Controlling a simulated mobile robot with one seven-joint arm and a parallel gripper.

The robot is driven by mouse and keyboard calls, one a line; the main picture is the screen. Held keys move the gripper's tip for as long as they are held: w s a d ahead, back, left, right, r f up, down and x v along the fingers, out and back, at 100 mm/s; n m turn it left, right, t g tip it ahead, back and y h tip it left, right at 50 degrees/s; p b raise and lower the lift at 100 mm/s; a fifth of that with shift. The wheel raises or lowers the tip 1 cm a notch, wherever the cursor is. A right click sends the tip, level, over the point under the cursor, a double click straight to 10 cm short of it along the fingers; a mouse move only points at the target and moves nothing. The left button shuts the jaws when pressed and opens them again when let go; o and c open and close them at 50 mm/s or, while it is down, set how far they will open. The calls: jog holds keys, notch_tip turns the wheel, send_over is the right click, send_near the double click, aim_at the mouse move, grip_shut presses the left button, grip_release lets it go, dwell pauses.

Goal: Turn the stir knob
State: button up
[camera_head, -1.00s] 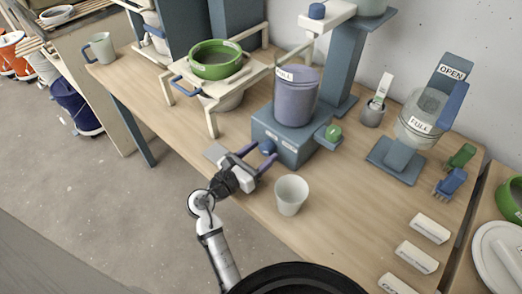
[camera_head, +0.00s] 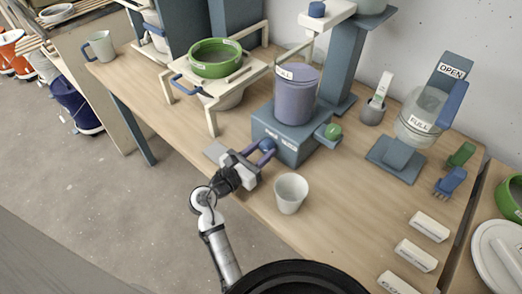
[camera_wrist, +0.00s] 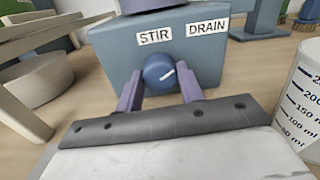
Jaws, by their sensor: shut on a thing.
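The stir knob (camera_wrist: 159,72) is a round blue knob with a white pointer line, on the front of a blue-grey box (camera_wrist: 120,60). In the wrist view it sits below the STIR label (camera_wrist: 154,37), and the line points up and to the right. My gripper (camera_wrist: 162,92) has its two purple fingers on either side of the knob, shut on it. In the head view, my gripper (camera_head: 266,150) reaches the knob at the box's front left. The fingers hide part of the knob there. A purple-grey bucket (camera_head: 296,95) stands on the box.
A pale cup (camera_head: 291,195) stands close to the right of my gripper. A cream stand (camera_head: 212,120) with a green sieve (camera_head: 215,58) is at the left.

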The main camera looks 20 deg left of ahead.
jog(key=m, duration=0.4)
jog(key=shift+m, duration=1.5)
jog(key=shift+m, duration=0.3)
jog(key=o, duration=1)
jog(key=shift+s, duration=0.15)
jog(key=b+v, duration=0.2)
jog(key=v, duration=1.1)
jog(key=shift+s+a+b, duration=0.2)
jog(key=shift+s+b, duration=0.1)
jog(key=shift+b, duration=0.05)
